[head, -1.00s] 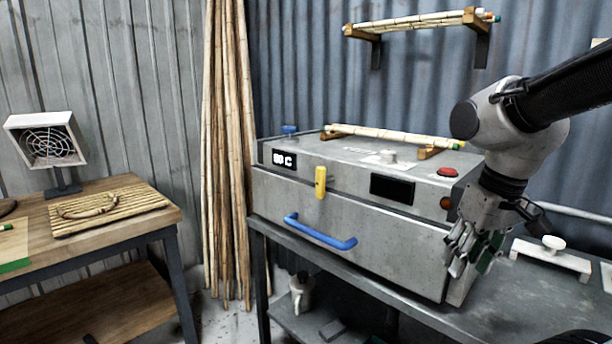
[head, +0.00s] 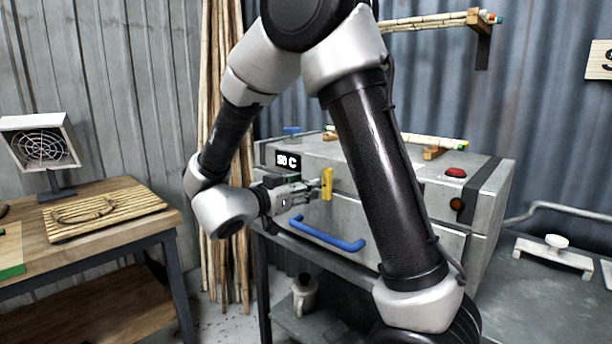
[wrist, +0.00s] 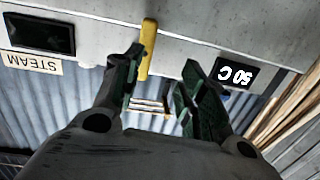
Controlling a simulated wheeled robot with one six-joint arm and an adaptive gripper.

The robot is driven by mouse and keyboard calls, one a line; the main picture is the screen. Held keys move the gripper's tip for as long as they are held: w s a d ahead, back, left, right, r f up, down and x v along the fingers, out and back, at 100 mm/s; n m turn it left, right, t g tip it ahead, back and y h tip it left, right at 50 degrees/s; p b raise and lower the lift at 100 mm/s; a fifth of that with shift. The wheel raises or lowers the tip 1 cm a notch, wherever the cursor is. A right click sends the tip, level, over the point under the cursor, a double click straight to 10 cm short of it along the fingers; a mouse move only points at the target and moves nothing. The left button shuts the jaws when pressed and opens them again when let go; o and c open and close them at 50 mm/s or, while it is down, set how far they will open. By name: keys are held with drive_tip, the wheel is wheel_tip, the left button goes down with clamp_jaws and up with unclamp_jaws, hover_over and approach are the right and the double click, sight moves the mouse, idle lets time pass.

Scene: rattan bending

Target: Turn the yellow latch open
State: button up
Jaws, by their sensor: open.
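The yellow latch (head: 327,183) is on the front of the grey metal box (head: 345,213), upright in the head view. The latch also shows at the top of the wrist view (wrist: 148,48), where the picture is upside down. My gripper (head: 316,189) reaches from the left to just beside the latch. In the wrist view my gripper (wrist: 161,65) is open, with the latch close to its left finger. I cannot tell whether that finger touches the latch. Nothing is held in the jaws.
A blue handle (head: 328,236) runs along the box front below my gripper. A 50 C display (head: 288,161) sits up and left of the latch. Bamboo poles (head: 222,270) stand behind my arm. My arm hides part of the box front.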

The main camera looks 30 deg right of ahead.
sight(325, 176)
drive_tip(key=shift+g+h, duration=0.4)
drive_tip(key=shift+h, duration=0.2)
drive_tip(key=d, duration=0.2)
drive_tip(key=d+r, duration=0.1)
drive_tip(key=d, duration=0.2)
drive_tip(key=w+d, duration=0.1)
drive_tip(key=d, duration=0.2)
drive_tip(key=shift+r, duration=0.4)
drive_tip(key=shift+c, duration=0.5)
clamp_jaws()
